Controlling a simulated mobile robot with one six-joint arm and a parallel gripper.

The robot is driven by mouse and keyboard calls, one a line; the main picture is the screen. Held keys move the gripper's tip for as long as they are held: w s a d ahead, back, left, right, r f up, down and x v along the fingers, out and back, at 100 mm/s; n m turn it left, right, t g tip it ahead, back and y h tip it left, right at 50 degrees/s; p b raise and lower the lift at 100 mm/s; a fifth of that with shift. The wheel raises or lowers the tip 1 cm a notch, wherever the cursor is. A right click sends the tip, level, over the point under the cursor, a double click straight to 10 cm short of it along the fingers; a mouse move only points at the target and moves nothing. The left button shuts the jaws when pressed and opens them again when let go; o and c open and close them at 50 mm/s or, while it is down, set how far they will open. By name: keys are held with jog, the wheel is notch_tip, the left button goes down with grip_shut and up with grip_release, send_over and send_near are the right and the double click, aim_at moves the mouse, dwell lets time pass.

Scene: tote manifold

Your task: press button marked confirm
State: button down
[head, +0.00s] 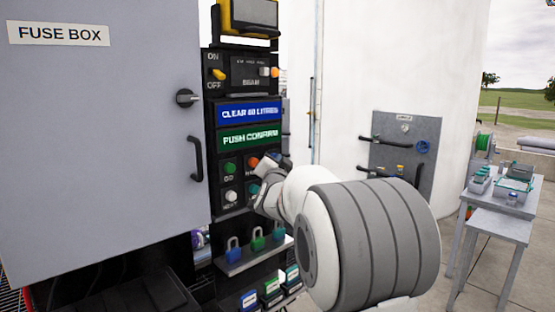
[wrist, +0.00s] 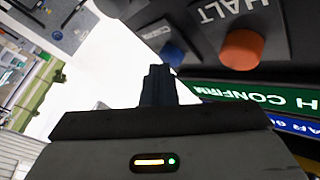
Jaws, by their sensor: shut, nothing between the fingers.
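A dark control panel holds several round buttons. In the wrist view a blue button (wrist: 173,54) has a small label that starts with C and is too blurred to read fully. An orange button (wrist: 241,49) marked HALT sits beside it. My gripper (wrist: 158,72) is shut and empty, its tips close to the blue button; I cannot tell whether they touch. In the head view my arm hides most of the lower right buttons. The green GO button (head: 230,167) and white NEXT button (head: 231,196) show to the left. A green display (head: 249,138) reads PUSH CONFIRM.
A blue display (head: 249,112) reads CLEAR 60 LITRES. The grey fuse box door (head: 100,150) with its handle stands left of the panel. A table (head: 500,195) with items stands at the right.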

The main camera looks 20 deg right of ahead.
jog(key=shift+w, duration=0.15)
dwell(0.4)
jog(key=shift+s+d+b, duration=0.3)
jog(key=shift+s+b, duration=0.6)
jog(key=shift+s, duration=0.05)
jog(key=shift+f, duration=0.1)
jog(key=s+b, duration=0.1)
jog(key=s+d+b, duration=0.1)
jog(key=s, duration=0.1)
jog(key=s+b, duration=0.1)
jog(key=b, duration=0.1)
jog(key=shift+s+d, duration=0.35)
